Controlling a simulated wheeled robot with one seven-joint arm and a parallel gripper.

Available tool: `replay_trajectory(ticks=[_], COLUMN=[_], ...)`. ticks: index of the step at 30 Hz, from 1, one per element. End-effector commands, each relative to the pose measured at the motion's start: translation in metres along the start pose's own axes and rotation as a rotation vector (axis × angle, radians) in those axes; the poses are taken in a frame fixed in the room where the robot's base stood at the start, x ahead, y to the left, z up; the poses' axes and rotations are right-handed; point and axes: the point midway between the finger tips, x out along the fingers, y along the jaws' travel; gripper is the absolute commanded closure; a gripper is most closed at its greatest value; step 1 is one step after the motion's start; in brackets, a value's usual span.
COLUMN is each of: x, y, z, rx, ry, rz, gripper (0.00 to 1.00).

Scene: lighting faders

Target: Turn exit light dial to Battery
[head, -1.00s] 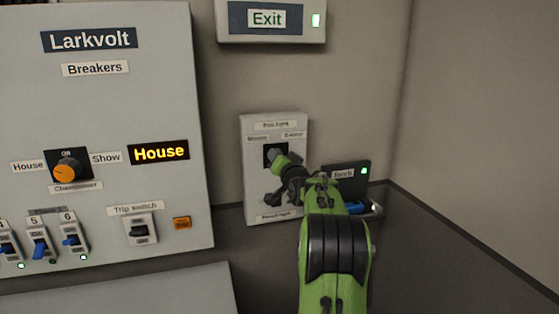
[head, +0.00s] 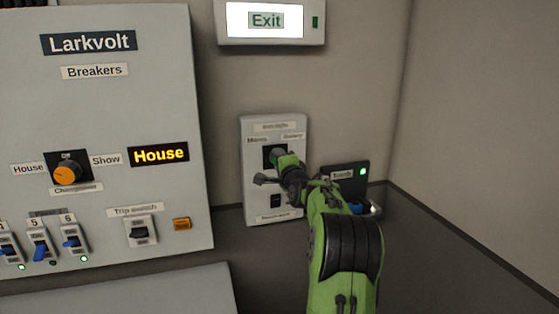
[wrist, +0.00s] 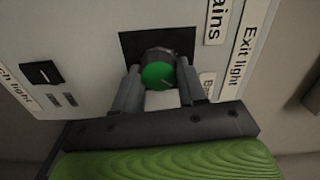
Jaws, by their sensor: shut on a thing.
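The exit light dial (wrist: 157,74) has a green cap and sits on a black square of the white wall panel (head: 290,180). My gripper (wrist: 158,86) is shut on the dial, with one finger on each side of it. A light line shows on the cap. The wrist view is turned, so the Mains label (wrist: 214,20) is at the upper right and a partly hidden label (wrist: 207,86) is below it. In the head view my gripper (head: 277,156) covers most of the dial. The Exit sign (head: 266,20) above is lit white.
A black switch (wrist: 41,73) is on the same panel. A dark torch holder (head: 344,174) with a green lamp stands just right of the panel, close to my arm. The Larkvolt breaker cabinet (head: 110,110) is on the left. The dark counter (head: 450,250) is clear at right.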

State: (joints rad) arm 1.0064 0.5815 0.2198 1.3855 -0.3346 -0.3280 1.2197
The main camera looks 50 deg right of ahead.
Motion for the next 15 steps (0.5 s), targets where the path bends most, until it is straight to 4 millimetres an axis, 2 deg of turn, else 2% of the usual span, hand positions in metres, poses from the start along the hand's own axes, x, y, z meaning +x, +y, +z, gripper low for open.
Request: replay_trajectory(ticks=[6, 15], x=[-0.0001, 0.0], y=[0.0001, 0.0008], z=[-0.001, -0.0007], rx=[0.088, 0.129], ry=[0.002, 0.002], rz=[0.0, 0.0], gripper=[0.9, 0.9])
